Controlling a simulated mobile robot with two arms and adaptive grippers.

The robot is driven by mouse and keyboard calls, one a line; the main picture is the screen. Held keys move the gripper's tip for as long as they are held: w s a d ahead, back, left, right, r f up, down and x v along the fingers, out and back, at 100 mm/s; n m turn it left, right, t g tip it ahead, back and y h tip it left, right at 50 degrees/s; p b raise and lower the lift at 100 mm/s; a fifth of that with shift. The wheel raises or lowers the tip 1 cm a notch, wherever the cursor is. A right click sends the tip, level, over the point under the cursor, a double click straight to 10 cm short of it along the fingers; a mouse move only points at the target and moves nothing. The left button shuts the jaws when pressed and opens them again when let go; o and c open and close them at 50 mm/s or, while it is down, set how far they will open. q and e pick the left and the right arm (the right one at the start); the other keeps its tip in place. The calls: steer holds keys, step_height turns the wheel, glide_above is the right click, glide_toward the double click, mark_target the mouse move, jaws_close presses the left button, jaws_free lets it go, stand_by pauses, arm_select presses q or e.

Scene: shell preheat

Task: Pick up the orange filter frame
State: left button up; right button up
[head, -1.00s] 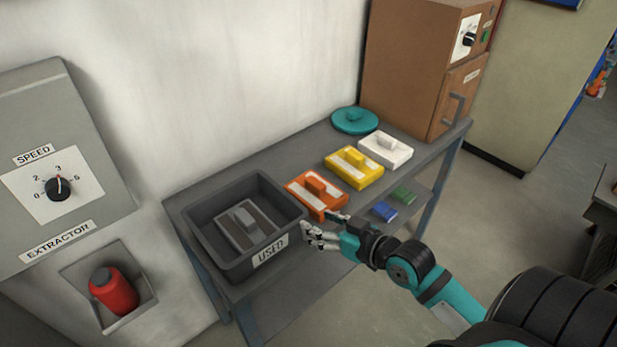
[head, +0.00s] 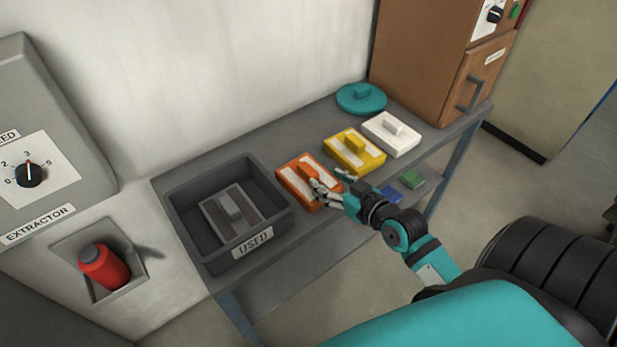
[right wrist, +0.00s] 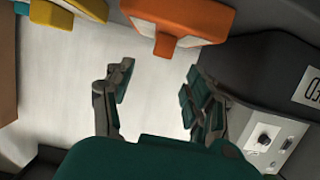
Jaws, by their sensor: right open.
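The orange filter frame (head: 293,182) lies on the grey table, with a block-like handle on top and white filter strips. It sits between the grey USED bin and the yellow frame. My right gripper (head: 334,181) is open and empty at its front right side, with its fingers covering part of that edge. In the right wrist view the orange frame (right wrist: 205,22) is at the top, beyond the spread fingers of the right gripper (right wrist: 158,92), and its handle points toward them. I cannot tell whether the fingers touch it. My left gripper is not in view.
The USED bin (head: 283,216) holds a grey frame (head: 222,205). A yellow frame (head: 370,147), a white frame (head: 408,140) and a teal lid (head: 358,104) are farther right. Blue (head: 391,194) and green (head: 412,179) blocks lie on the lower shelf.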

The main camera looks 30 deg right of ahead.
mark_target(310, 171)
steer(key=x, duration=0.2)
steer(key=shift+w, duration=0.3)
steer(key=p+x, duration=0.1)
steer(key=x, duration=0.3)
steer(key=shift+w+a+f, duration=0.1)
steer(key=shift+f, duration=0.05)
steer(key=shift+w+f+p, duration=0.2)
steer(key=shift+w+p, duration=0.1)
steer(key=shift+w, duration=0.15)
steer(key=shift+s, duration=0.15)
steer(key=shift+c, duration=1.2)
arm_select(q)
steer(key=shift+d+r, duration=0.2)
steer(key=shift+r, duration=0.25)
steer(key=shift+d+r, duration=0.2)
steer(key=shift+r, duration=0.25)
arm_select(e)
jaws_close()
